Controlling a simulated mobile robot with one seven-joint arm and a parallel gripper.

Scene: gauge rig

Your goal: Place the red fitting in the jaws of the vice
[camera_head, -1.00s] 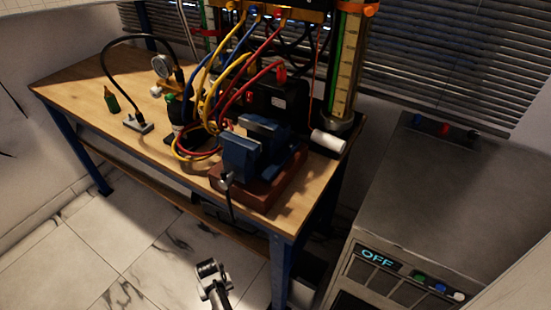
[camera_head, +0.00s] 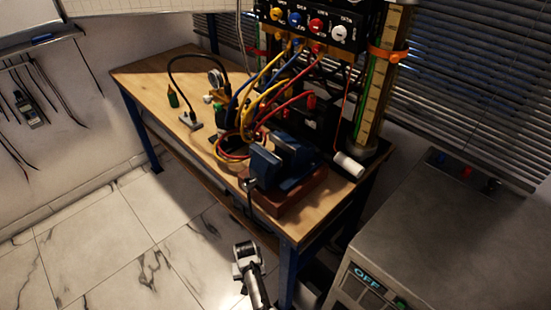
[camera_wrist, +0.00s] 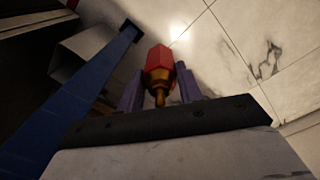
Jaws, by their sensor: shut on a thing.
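The blue vice (camera_head: 265,166) stands on a reddish-brown base near the front right corner of the wooden bench, with a gap showing between its jaws. My gripper (camera_wrist: 160,88) has two purple fingers, shut on the red fitting (camera_wrist: 157,60), which has a brass lower end. The fitting sits between the fingers in the wrist view, over the floor beside a blue bench leg. In the head view, the grey end of my arm (camera_head: 247,258) is in front of and below the bench, apart from the vice. The fitting cannot be made out there.
The bench (camera_head: 160,75) carries a gauge, a green bottle, and yellow, red and blue hoses (camera_head: 285,105) close behind the vice. A white cylinder (camera_head: 348,165) lies right of it. A grey cabinet (camera_head: 440,225) marked OFF stands at right. Tiled floor is open at left.

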